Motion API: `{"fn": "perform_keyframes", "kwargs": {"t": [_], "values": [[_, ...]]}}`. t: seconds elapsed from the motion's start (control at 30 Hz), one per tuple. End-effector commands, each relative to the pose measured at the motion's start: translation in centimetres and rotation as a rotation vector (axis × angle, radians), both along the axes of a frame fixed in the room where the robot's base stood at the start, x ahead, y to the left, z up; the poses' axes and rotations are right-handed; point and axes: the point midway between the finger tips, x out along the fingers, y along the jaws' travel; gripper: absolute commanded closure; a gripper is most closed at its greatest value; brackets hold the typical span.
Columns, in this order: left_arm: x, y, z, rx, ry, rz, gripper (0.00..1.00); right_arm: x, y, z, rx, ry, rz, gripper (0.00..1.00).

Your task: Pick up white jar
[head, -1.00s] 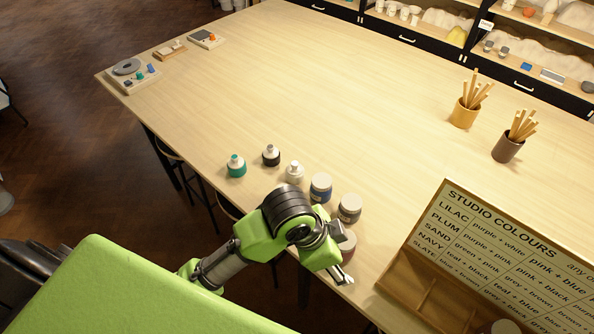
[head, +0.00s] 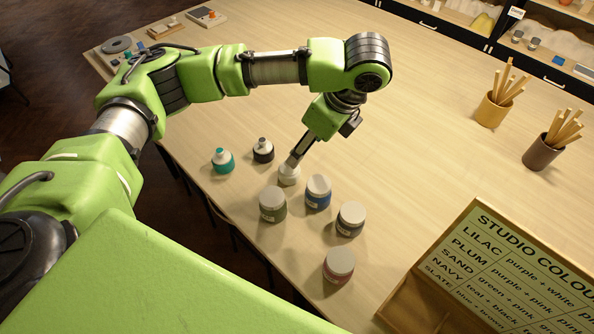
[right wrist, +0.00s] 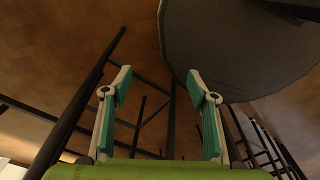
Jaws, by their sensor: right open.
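The white jar (head: 289,176) stands upright on the table among several small jars; its top is covered by my gripper. My left gripper (head: 297,158) reaches down onto the white jar from above, its fingers at the jar's top. The fingers are small and partly hidden, so I cannot tell whether they are closed on it. My right gripper (right wrist: 158,88) is open and empty in the right wrist view, away from the table top, with floor and stool legs beyond it.
Close by stand a black-topped bottle (head: 263,150), a teal bottle (head: 222,160), a green-labelled jar (head: 272,204), a blue-labelled jar (head: 318,192), a grey jar (head: 351,219) and a pink-labelled jar (head: 338,265). A colour board (head: 500,265) stands at right. A round grey seat (right wrist: 240,45) is near my right gripper.

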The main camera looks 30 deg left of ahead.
Motion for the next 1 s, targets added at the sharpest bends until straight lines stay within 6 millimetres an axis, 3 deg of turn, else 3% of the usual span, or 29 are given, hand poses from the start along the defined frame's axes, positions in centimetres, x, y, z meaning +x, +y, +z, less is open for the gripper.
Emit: {"fn": "perform_keyframes", "kwargs": {"t": [0.03, 0.2, 0.27, 0.5, 0.6, 0.87, 1.0], "values": [[0.2, 0.3, -0.4, 0.007, -0.001, 0.003, 0.42, 0.5, 0.0, -0.7, 0.0, -0.007, 0.0, 0.46], [0.2, 1.0, -1.3, 0.013, 0.007, 0.004, 0.42, 2.5, 0.0, -0.9, 0.001, -0.034, -0.001, 0.46], [0.2, 1.3, -2.1, 0.014, 0.008, 0.005, 0.42, 2.5, 0.0, -0.9, 0.001, -0.034, -0.001, 0.46], [0.5, 3.1, -6.0, 0.015, 0.006, 0.006, 0.42, -1.4, -0.1, -0.6, -0.002, 0.017, -0.001, 0.46], [0.7, 3.5, -7.2, 0.014, 0.004, 0.005, 0.42, -1.8, -0.1, -0.4, -0.002, 0.024, -0.002, 0.46], [0.7, 4.2, -9.1, 0.015, 0.005, 0.005, 0.42, 0.8, 0.0, 0.7, 0.001, -0.012, -0.002, 0.46], [0.7, 4.8, -11.2, 0.015, 0.005, 0.005, 0.42, 1.3, 0.1, 1.7, 0.002, -0.02, -0.002, 0.46]]}}
